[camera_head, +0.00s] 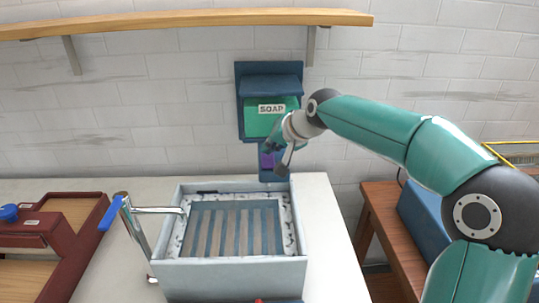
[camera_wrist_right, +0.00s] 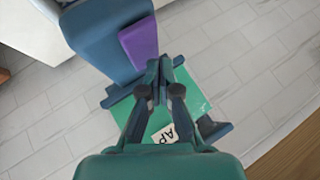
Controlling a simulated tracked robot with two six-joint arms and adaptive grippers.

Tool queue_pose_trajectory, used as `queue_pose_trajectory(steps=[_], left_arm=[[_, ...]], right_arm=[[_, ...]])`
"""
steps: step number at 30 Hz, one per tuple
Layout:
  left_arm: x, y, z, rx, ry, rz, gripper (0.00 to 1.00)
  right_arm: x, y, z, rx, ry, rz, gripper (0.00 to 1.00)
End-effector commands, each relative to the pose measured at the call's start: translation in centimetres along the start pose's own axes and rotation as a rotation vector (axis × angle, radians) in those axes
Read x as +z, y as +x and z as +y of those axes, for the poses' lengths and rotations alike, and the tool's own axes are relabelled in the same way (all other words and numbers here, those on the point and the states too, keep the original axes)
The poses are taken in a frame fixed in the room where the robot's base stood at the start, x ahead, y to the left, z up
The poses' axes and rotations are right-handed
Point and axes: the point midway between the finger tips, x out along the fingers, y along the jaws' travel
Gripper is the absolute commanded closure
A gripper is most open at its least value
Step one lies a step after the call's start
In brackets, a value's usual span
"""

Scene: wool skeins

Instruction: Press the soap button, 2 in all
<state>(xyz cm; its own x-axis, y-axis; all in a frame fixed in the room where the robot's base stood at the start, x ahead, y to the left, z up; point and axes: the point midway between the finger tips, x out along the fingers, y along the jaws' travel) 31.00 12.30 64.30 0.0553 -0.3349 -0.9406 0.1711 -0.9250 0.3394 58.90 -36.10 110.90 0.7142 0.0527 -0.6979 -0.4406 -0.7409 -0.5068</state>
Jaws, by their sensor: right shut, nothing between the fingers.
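The soap dispenser (camera_head: 269,82) is a dark blue wall unit with a green front marked SOAP. Its purple soap button (camera_head: 267,160) sits low on the unit, partly hidden by my right gripper (camera_head: 271,147). In the right wrist view the purple button (camera_wrist_right: 139,43) shows just beyond and left of my shut, empty fingertips (camera_wrist_right: 165,66). The green front (camera_wrist_right: 190,97) lies behind the fingers there. I cannot tell whether the fingertips touch the button. My left gripper is not in view.
A pale sink basin (camera_head: 232,273) with a striped grid stands below the dispenser on the counter (camera_head: 335,270). A tap with a blue handle (camera_head: 110,213) is at its left. A wooden shelf (camera_head: 190,20) is above. A dark red tray (camera_head: 85,245) lies at left.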

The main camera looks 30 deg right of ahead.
Motion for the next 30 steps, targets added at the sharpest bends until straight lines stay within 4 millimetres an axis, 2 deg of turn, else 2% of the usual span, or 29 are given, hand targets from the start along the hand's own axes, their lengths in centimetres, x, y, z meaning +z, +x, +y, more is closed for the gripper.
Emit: queue_pose_trajectory(steps=[14, 30], left_arm=[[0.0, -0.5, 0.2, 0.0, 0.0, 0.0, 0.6], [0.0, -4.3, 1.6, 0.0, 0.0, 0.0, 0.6]], right_arm=[[-0.4, -0.5, -0.3, -0.001, 0.0, 0.001, 1.0], [-2.8, -3.8, -2.7, 0.0, 0.0, 0.001, 1.0]])
